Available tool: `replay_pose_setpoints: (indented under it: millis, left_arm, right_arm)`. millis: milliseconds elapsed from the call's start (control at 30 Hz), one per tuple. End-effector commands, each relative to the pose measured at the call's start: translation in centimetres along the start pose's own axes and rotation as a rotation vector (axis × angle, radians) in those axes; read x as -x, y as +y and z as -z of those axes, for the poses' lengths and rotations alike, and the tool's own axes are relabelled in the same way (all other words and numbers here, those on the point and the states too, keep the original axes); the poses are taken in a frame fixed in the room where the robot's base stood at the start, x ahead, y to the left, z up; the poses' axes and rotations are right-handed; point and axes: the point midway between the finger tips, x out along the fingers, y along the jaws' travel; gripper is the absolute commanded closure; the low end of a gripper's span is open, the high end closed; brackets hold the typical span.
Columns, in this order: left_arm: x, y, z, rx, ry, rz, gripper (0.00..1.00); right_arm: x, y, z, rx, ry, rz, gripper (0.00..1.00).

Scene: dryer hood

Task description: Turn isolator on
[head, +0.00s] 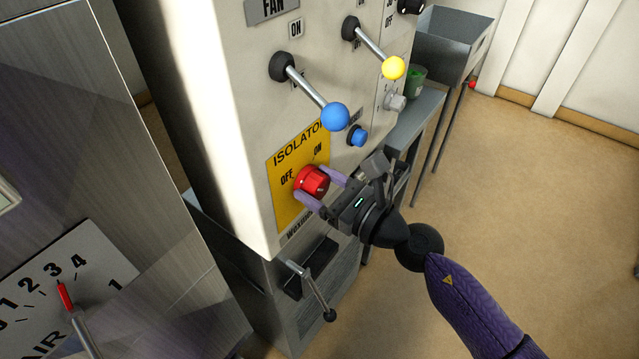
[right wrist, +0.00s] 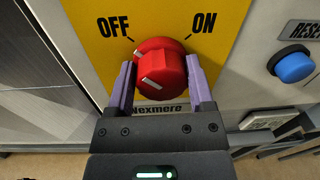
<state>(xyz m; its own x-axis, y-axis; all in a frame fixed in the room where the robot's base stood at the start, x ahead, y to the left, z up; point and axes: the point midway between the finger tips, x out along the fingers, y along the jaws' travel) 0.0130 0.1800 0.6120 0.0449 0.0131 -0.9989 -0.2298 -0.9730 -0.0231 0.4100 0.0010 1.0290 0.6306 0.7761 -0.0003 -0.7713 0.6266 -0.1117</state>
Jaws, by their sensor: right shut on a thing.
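The isolator is a red rotary knob (head: 312,181) on a yellow plate (head: 287,206) marked OFF and ON, low on the cream cabinet front. In the right wrist view the red knob (right wrist: 162,72) fills the space between my fingers, and the white line on its face slants toward the OFF side. My right gripper (head: 322,190) is shut on the knob, with one purple finger on each side of it; the fingers also show in the right wrist view (right wrist: 160,88). My left gripper is not in view.
Above the knob are a blue-ball lever (head: 334,116), a yellow-ball lever (head: 393,68) and a blue button (head: 357,136). A crank handle (head: 318,290) sticks out below. A grey panel with a numbered dial (head: 68,282) stands at left. Open floor lies to the right.

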Motion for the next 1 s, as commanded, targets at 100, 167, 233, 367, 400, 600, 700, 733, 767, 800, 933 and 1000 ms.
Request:
replay_pose_setpoints:
  millis: [100,167,233,367,400,600,700,733,767,800,933,1000]
  left_arm:
    - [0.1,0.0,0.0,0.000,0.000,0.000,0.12]
    - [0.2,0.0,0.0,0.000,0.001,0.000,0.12]
    - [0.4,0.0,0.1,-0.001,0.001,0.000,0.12]
    - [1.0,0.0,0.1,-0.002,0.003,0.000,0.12]
    - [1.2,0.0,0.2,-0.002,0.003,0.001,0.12]
    - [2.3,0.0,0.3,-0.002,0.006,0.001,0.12]
    - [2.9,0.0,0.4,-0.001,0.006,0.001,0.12]
    - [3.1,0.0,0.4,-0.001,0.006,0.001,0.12]
    - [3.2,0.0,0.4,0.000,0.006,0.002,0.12]
    - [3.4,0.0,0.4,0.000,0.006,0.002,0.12]
    - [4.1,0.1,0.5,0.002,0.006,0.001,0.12]
    - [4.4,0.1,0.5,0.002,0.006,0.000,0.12]
  right_arm:
    - [0.0,0.0,0.0,-0.010,0.001,0.001,0.91]
    - [0.0,0.0,-0.1,-0.022,0.002,0.001,0.91]
    - [0.0,-0.1,-0.1,-0.046,0.003,0.001,0.91]
    - [0.0,-0.1,-0.2,-0.117,0.007,0.000,0.91]
    - [0.0,-0.1,-0.2,-0.147,0.009,0.000,0.91]
    - [0.0,-0.2,-0.3,-0.323,0.018,0.000,0.91]
    - [0.0,-0.3,-0.3,-0.419,0.023,-0.001,0.91]
    - [0.0,-0.3,-0.3,-0.448,0.024,-0.001,0.91]
    - [0.0,-0.3,-0.3,-0.476,0.026,-0.001,0.91]
    - [0.0,-0.3,-0.3,-0.515,0.028,-0.001,0.91]
    - [0.0,-0.4,-0.3,-0.639,0.034,-0.002,0.91]
    - [0.0,-0.4,-0.3,-0.705,0.037,-0.002,0.91]
